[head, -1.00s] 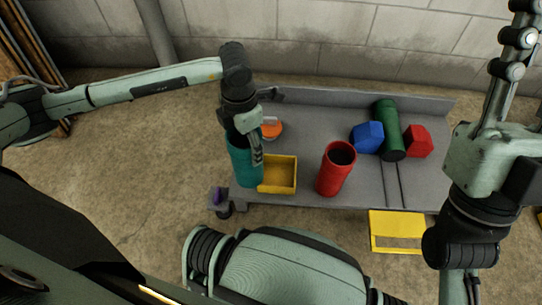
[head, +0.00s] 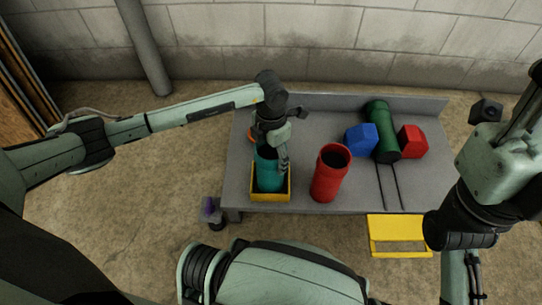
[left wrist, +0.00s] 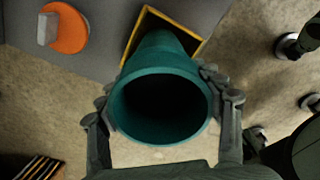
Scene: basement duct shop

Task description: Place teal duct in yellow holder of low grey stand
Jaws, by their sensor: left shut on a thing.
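The teal duct (head: 269,173) is upright in my left gripper (head: 271,150), its lower end at the yellow holder (head: 271,198) on the low grey stand (head: 305,137). In the left wrist view the duct (left wrist: 158,98) has its open end toward the camera, with my left gripper's fingers (left wrist: 165,105) on both sides of its rim. The yellow holder (left wrist: 133,38) shows behind its far end. I cannot tell whether the duct rests on the holder's floor. My right arm is at the right, its fingers not clearly visible.
A red open cylinder (head: 330,173) stands close right of the holder. A blue block (head: 362,140), a green cylinder (head: 382,130) and a red block (head: 412,142) lie farther right. An orange disc with a grey handle (left wrist: 65,30) is behind the holder. A yellow frame (head: 399,228) is at the front.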

